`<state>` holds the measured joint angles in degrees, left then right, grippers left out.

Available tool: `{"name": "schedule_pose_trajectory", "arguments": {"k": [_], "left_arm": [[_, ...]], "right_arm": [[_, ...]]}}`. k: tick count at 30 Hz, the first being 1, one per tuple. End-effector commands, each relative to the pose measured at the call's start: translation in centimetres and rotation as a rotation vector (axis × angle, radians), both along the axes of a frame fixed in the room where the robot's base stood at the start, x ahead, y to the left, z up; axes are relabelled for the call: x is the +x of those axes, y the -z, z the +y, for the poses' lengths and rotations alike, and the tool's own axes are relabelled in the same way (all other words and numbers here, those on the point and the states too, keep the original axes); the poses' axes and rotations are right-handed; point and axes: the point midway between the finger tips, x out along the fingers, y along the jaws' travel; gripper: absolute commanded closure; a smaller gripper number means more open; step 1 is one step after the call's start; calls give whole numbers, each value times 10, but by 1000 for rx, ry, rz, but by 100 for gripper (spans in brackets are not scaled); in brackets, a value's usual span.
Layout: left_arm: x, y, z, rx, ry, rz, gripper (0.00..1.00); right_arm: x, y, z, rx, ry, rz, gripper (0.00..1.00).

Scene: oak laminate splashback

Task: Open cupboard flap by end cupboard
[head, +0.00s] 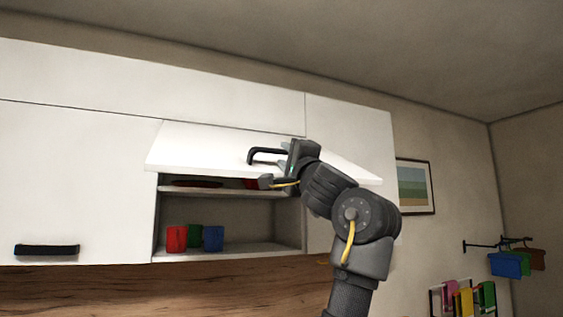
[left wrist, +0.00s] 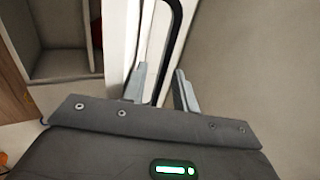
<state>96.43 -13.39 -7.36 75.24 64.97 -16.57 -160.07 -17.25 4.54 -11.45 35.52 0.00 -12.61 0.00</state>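The white cupboard flap (head: 215,148) is swung up and outward, standing partly open at a slant above an open compartment. Its black bar handle (head: 264,152) is on the flap's outer face; it also shows in the left wrist view (left wrist: 178,25). My left gripper (head: 275,164) is at the right end of the handle, in front of the flap. In the left wrist view its two fingers (left wrist: 160,88) stand apart, with the handle bar running down between them, nearer the left finger. The gripper hides part of the handle and flap. My right gripper is not in view.
Red (head: 176,239), green (head: 195,238) and blue (head: 213,238) cups stand on the compartment's lower shelf. A closed white door with a black handle (head: 47,250) is at left. A white end cupboard (head: 350,124) is at right. A picture (head: 415,186) hangs beyond it.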

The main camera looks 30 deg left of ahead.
Motion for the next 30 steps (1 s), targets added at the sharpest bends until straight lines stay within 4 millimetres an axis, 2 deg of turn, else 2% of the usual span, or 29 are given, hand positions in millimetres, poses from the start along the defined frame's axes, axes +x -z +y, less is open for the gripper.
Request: {"name": "schedule_pose_trajectory", "arguments": {"k": [1, 3, 10, 16, 30], "left_arm": [[-6, 14, -9, 1, 3, -2, 71], [-13, 21, -19, 2, 3, -2, 71], [-32, 36, -45, 1, 0, -2, 71], [-39, 39, -53, 0, -1, 0, 71], [-39, 38, -53, 0, -1, 0, 71]], "right_arm": [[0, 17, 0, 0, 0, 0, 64], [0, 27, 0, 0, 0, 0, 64], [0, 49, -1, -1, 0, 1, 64], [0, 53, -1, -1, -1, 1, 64], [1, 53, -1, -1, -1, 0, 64]]}}
